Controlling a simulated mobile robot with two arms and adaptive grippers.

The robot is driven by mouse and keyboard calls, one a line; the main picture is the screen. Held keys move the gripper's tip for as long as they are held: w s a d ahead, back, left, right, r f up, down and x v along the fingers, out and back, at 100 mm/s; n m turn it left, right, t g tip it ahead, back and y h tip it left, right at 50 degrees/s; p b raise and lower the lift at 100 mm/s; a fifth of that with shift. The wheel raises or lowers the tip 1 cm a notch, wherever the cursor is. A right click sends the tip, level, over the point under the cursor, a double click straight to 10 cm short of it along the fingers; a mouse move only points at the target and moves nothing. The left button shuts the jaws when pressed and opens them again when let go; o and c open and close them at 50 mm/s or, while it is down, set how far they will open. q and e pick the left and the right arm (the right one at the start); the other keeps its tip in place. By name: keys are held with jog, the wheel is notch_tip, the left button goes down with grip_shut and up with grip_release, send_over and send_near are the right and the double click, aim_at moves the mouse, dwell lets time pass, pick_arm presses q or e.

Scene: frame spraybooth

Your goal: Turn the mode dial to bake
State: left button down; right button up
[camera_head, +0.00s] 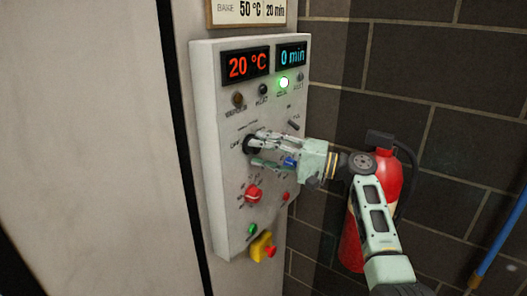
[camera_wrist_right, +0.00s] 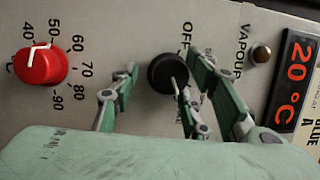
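The black mode dial (camera_head: 248,145) is a round knob on the white control panel (camera_head: 213,150). It also shows in the right wrist view (camera_wrist_right: 166,75), with a pale pointer line and an "OFF" label beside it; the other labels are partly hidden. My right gripper (camera_head: 258,153) is at the panel with its fingers around the dial. In the right wrist view its fingers (camera_wrist_right: 163,75) stand on either side of the knob, with a gap on the left and the right fingers very close to it. I cannot tell whether they touch. My left gripper is not in view.
The red temperature dial (camera_wrist_right: 40,66) is beside the black dial. A fire extinguisher (camera_head: 351,245) is behind my right arm.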

jog(key=shift+d+r, duration=0.1)
jog(key=shift+r, duration=0.05)
jog(key=v, duration=1.1)
jog(key=shift+s+d, duration=0.25)
jog(key=shift+d, duration=0.1)
notch_tip(320, 180, down, 39)
jog(key=s+d+m+t+h, duration=0.1)
jog(key=s+d+m+h, duration=0.1)
jog(key=m+h, duration=0.45)
jog(key=s+d+f+n+g+h+b, duration=0.1)
jog(key=s+d+f+h, duration=0.15)
jog(key=s+f, duration=0.4)
jog(key=s+d+f+n+h, duration=0.1)
jog(key=s+f+h, duration=0.2)
jog(key=f, duration=0.7)
jog(key=s+d+f+n+g+h+b, duration=0.1)
jog(key=s+d+f+n+g+h, duration=0.15)
jog(key=s+f, duration=0.85)
jog(key=s+d+f+n+g+h, duration=0.1)
jog(key=s+d+f+n+h, duration=0.15)
jog(key=s+f, duration=0.9)
jog(key=s+f+n, duration=0.1)
jog(key=s+n, duration=0.1)
jog(key=s, duration=1.1)
jog(key=s+d+f+n+h, duration=0.1)
jog(key=s+f+n, duration=0.1)
jog(key=s, duration=1.1)
jog(key=shift+f+n+g, duration=0.25)
jog(key=shift+n+g, duration=0.2)
jog(key=shift+n, duration=0.3)
